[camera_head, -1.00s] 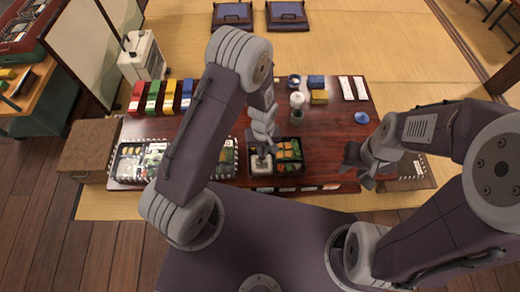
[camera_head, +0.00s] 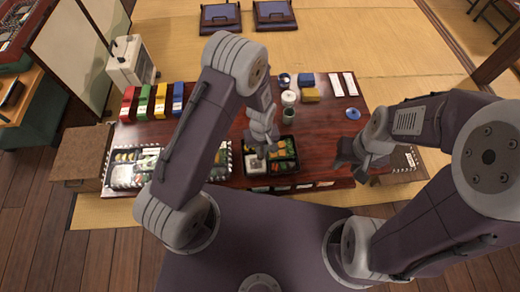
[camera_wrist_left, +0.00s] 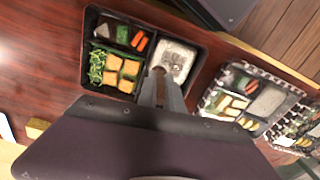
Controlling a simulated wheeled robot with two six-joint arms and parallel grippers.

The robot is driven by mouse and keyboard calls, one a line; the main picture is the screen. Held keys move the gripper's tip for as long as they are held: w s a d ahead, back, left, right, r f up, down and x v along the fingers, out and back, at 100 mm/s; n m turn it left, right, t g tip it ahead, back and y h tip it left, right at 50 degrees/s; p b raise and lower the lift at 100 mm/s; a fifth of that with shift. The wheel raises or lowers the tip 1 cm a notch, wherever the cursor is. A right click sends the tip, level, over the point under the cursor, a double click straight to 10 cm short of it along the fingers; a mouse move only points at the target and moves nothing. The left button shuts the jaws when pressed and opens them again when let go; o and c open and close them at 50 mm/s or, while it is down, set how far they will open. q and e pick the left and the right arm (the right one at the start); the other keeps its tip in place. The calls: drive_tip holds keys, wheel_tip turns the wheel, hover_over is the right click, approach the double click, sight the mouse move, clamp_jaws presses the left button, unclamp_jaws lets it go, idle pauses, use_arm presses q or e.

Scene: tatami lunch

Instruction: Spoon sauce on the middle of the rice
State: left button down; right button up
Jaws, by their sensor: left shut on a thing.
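An open black bento box (camera_head: 295,170) lies at the table's front edge, under my left gripper (camera_head: 262,150). Its white rice (camera_wrist_left: 178,58) fills one compartment, seen in the left wrist view. My left gripper (camera_wrist_left: 158,80) points down beside the rice and is shut on a slim grey thing, apparently the spoon, mostly hidden by the fingers. I cannot tell whether sauce is on it. My right gripper (camera_head: 352,163) is open and empty over the table's front right.
More bento boxes (camera_wrist_left: 233,80) stand beside this one. Red, green, yellow and blue boxes (camera_head: 160,100) stand at the back left. A white jar (camera_head: 288,98), a dark green cup (camera_head: 289,113) and a blue lid (camera_head: 353,114) stand behind.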

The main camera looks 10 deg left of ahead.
use_arm(q)
drive_tip(key=shift+w+d+f, duration=0.1)
drive_tip(key=shift+w+d, duration=0.05)
drive_tip(key=shift+d, duration=0.35)
drive_tip(key=shift+p, duration=0.35)
idle(0.3)
drive_tip(key=shift+r+p, duration=0.2)
drive_tip(key=shift+p, duration=0.25)
drive_tip(key=shift+f, duration=0.1)
drive_tip(key=shift+a, duration=0.1)
